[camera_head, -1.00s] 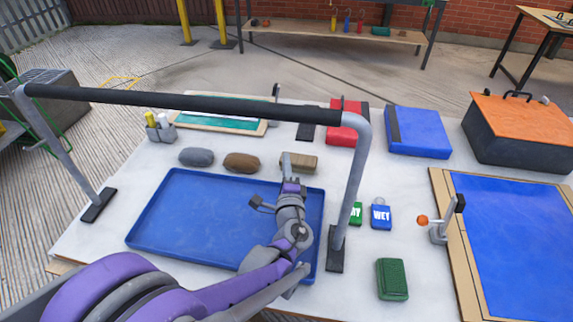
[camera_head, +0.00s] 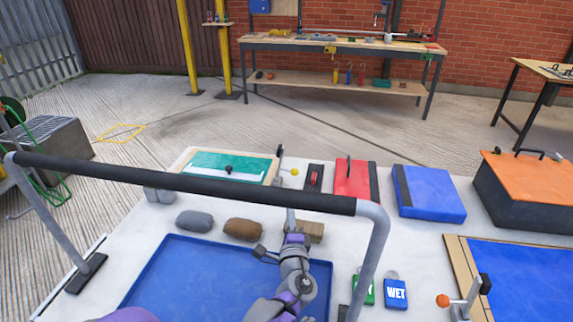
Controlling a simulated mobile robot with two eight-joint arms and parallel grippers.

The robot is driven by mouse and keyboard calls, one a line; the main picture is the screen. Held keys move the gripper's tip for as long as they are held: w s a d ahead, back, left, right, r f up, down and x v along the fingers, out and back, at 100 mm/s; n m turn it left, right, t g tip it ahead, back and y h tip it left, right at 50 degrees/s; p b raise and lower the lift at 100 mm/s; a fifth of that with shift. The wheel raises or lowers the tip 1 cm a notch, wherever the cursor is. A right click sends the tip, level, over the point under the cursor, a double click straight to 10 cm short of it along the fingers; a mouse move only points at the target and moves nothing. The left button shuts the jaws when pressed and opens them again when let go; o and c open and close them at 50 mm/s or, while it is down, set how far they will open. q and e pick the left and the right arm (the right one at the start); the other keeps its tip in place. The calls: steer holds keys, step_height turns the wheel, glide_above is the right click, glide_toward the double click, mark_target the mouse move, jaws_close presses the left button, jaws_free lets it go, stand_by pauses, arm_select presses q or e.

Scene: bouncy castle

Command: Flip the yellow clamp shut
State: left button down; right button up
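The yellow clamp (camera_head: 295,172) is a small toggle clamp with a yellow knob. It stands at the right edge of the green framed panel (camera_head: 232,163), beyond the black bar. Its black-tipped arm points up and its yellow-knobbed handle sticks out to the right. My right gripper is not in view.
A black padded bar (camera_head: 180,180) on grey posts crosses in front of the clamp. A wooden block (camera_head: 312,231), brown stone (camera_head: 243,229) and grey stone (camera_head: 194,221) lie behind the blue tray (camera_head: 165,283). An orange-knobbed clamp (camera_head: 443,300) stands at right. Red (camera_head: 352,180) and blue (camera_head: 432,192) cases lie behind.

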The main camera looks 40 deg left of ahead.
arm_select(q)
steer(key=shift+s+d, duration=0.1)
steer(key=b+x, duration=0.2)
steer(key=x, duration=1.8)
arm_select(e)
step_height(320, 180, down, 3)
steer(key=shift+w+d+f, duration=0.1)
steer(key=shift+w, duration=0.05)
arm_select(q)
steer(key=shift+r, duration=0.1)
